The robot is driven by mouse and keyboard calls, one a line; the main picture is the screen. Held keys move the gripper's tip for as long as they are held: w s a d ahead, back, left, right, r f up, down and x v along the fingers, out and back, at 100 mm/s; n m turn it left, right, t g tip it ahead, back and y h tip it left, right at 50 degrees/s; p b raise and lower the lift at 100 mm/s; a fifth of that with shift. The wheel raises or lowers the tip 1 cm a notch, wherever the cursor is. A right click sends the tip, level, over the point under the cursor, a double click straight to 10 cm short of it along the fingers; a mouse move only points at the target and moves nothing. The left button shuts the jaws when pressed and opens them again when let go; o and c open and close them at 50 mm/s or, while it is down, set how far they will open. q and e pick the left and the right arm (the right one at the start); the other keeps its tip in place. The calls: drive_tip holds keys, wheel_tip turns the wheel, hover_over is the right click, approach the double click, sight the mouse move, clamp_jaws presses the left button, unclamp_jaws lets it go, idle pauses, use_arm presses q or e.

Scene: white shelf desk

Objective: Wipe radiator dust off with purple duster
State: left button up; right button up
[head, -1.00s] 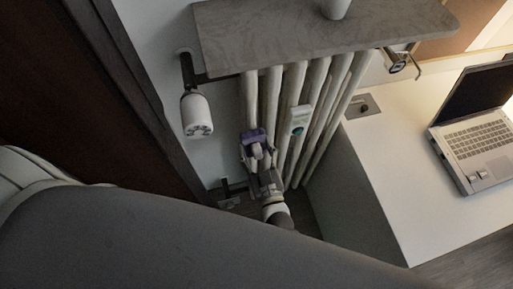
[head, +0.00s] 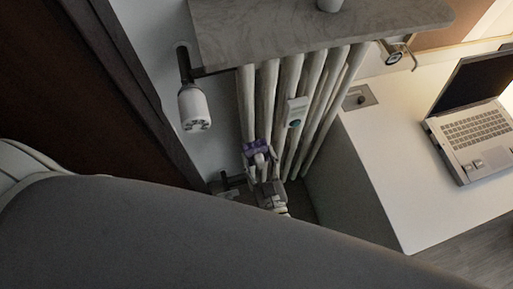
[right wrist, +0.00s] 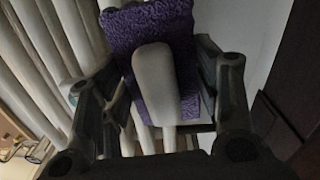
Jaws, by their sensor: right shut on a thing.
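The purple duster (head: 258,148) is in my right gripper (head: 264,174), low at the front of the white radiator (head: 291,90) in the head view. In the right wrist view the duster's purple pad (right wrist: 150,35) and its pale grey handle (right wrist: 157,85) show between the two dark fingers of my right gripper (right wrist: 158,108). The pad lies at or close to the radiator columns (right wrist: 50,45); I cannot tell if it touches. No separate dust is clear to see. My left gripper is not in view.
A white desk (head: 400,165) with a laptop (head: 474,125) stands to the right.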

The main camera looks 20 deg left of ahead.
drive_tip(key=shift+s+d, duration=0.3)
drive_tip(key=shift+s, duration=0.15)
drive_tip(key=shift+p+v, duration=0.5)
drive_tip(key=shift+v, duration=1)
